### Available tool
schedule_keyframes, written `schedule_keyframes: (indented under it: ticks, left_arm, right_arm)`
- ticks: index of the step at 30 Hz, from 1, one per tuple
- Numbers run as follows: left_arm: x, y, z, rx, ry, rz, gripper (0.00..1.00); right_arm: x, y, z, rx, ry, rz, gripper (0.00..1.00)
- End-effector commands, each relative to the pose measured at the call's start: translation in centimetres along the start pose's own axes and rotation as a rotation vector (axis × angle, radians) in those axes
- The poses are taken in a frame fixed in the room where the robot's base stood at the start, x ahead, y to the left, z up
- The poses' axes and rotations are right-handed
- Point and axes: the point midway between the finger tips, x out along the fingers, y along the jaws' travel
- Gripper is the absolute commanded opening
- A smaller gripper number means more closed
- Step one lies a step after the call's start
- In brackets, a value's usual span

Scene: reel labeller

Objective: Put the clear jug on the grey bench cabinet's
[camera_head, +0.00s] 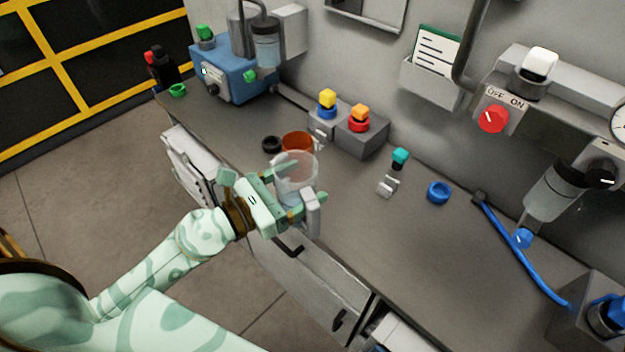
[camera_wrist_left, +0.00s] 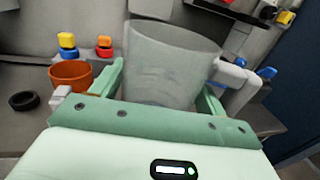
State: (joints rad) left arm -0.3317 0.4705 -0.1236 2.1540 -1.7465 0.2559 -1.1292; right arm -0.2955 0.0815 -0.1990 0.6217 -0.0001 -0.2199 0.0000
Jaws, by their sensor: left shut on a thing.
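The clear jug (camera_head: 294,172) is a see-through cup with a pale handle on its right side. My left gripper (camera_head: 299,190) is shut on the jug, one finger on each side of it. In the left wrist view the jug (camera_wrist_left: 168,65) stands upright between the green fingers (camera_wrist_left: 160,90). It is over the front edge of the grey bench cabinet's top (camera_head: 400,250); I cannot tell whether its base touches the top. My right gripper is not in view.
An orange cup (camera_head: 297,142) and a black ring (camera_head: 271,144) stand just behind the jug. A grey block with yellow and orange knobs (camera_head: 360,137) is farther back. A blue ring (camera_head: 438,192) and a blue hose (camera_head: 520,252) lie to the right. The bench's front middle is clear.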

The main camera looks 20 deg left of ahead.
Motion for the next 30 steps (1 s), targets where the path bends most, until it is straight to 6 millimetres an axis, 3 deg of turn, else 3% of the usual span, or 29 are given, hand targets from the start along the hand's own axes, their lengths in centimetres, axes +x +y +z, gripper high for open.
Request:
schedule_keyframes:
  ticks: [8,12,22,25,30]
  left_arm:
    - [7.2,3.5,-3.9,-0.002,-0.003,0.001,0.45]
    - [9.4,4.5,-7.3,-0.005,0.001,0.0,0.45]
    - [11.8,5.7,-10.3,-0.003,0.0,0.0,0.45]
    - [11.6,5.6,-12.2,-0.005,0.002,0.001,0.45]
    - [11.6,5.6,-12.6,0.001,-0.001,-0.001,0.45]
  right_arm:
    - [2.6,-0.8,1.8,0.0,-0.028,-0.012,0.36]
    - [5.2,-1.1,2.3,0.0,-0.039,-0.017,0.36]
    - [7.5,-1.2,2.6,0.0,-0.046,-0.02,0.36]
    - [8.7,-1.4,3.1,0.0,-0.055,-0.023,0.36]
    - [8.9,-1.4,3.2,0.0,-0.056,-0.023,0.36]
